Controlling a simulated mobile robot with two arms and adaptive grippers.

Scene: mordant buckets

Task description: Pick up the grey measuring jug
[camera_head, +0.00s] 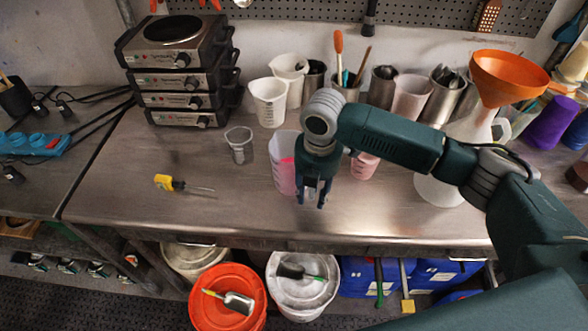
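A small grey measuring jug (240,145) stands upright on the steel workbench (230,205), left of the middle. My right gripper (311,198) points down over the bench, to the right of the jug and nearer the front edge. Its two fingers are apart, with nothing seen between them. It is clear of the grey jug. A tall clear jug with pink contents (284,170) stands just behind and left of the gripper, partly hidden by it. My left gripper is not in view.
A yellow-handled screwdriver (170,183) lies left of the grey jug. Stacked hot plates (175,85) stand behind it. White jugs (269,100) and a small pink cup (364,166) are nearby. An orange funnel (508,78) stands right. Buckets (228,285) sit below the bench.

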